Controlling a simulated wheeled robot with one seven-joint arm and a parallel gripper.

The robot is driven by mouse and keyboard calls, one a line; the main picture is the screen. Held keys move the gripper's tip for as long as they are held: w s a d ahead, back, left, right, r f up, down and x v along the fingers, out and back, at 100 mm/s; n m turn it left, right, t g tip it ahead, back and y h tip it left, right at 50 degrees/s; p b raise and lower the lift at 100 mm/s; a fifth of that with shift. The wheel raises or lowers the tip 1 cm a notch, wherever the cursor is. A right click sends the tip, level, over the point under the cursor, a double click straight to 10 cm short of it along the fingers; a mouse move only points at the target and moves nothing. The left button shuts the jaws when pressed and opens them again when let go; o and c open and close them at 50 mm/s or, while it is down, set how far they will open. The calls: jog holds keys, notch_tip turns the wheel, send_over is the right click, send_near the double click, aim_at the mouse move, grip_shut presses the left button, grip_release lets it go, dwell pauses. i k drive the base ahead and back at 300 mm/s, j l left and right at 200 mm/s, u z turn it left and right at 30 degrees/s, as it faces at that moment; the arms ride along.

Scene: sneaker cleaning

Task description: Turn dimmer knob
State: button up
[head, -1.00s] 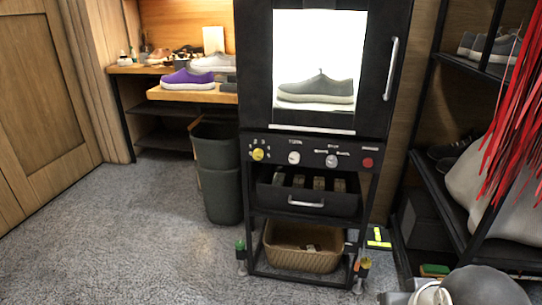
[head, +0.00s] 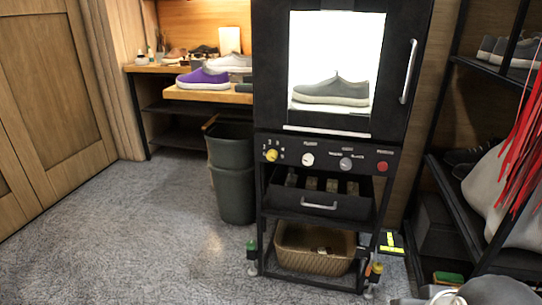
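A black control panel (head: 325,158) runs across the front of a tall cabinet, below its lit window. It carries a yellow knob (head: 271,155) at the left, a white knob (head: 307,159), a grey knob (head: 345,163) and a red round button or knob (head: 382,166) at the right. The labels are too small to read, so I cannot tell which knob is the dimmer. Behind the window stands a grey shoe (head: 332,90) in bright white light. Part of my arm shows at the lower right corner; my gripper's fingers are not in view.
Below the panel are an open drawer (head: 320,204) and a wicker basket (head: 312,262). A dark bin (head: 231,190) stands left of the cabinet. A shoe rack (head: 455,215) and red strips (head: 513,150) are at the right. Carpet (head: 130,240) at left front is clear.

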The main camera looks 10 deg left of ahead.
aim_at(272, 155)
jog(key=i+l+u, duration=0.15)
jog(key=i+u, duration=0.15)
jog(key=u, duration=0.15)
jog(key=i+l+u, duration=0.25)
jog(key=u, duration=0.95)
jog(key=i+l, duration=0.05)
